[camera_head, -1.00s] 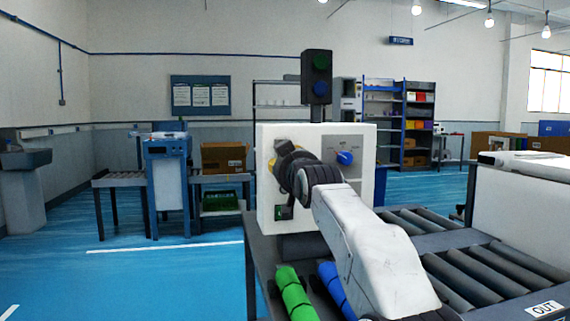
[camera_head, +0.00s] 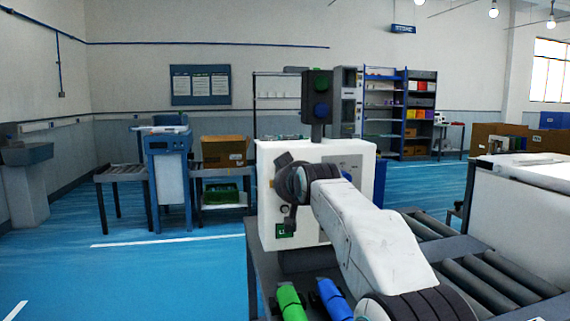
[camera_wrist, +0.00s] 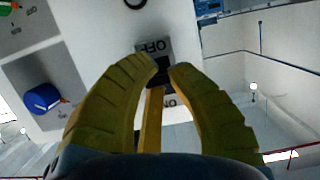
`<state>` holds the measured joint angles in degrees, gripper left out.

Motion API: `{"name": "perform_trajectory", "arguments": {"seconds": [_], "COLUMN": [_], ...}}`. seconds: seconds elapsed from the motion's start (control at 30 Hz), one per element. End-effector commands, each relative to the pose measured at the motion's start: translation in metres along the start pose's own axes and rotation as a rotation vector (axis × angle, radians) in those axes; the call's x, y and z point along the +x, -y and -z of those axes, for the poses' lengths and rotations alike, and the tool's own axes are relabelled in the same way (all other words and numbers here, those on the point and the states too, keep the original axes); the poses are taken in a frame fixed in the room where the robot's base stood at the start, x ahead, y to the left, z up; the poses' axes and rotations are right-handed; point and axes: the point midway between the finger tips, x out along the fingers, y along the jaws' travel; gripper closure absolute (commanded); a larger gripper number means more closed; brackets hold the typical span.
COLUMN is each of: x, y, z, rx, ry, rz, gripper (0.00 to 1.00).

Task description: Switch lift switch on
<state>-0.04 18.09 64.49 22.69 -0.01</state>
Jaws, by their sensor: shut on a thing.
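The lift switch is on a white control box (camera_head: 330,160). In the wrist view, a dark switch plate (camera_wrist: 153,47) carries the letters OFF at its far end and more lettering, partly hidden, at its near end. My gripper (camera_wrist: 166,66) has its yellow fingers closed in around the dark middle of this switch. The fingers cover part of the toggle, so its exact position cannot be told. In the head view, my gripper (camera_head: 287,176) is at the left part of the box front, and my wrist hides the switch.
A blue knob (camera_wrist: 42,98) sits on a grey plate beside the switch. A green-marked fitting (camera_head: 285,230) is low on the box. A signal light (camera_head: 317,97) stands above. Green (camera_head: 290,302) and blue (camera_head: 333,298) cylinders and a roller conveyor (camera_head: 505,270) are nearby.

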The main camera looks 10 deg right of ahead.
Motion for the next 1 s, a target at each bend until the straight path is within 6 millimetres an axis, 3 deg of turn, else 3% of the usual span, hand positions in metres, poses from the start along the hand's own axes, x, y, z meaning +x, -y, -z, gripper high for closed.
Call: {"name": "perform_trajectory", "arguments": {"seconds": [1.0], "x": [-0.004], "y": [-0.003], "z": [0.016], "rx": [0.003], "ry": [0.509], "rz": [-0.004], "gripper": [1.00]}}
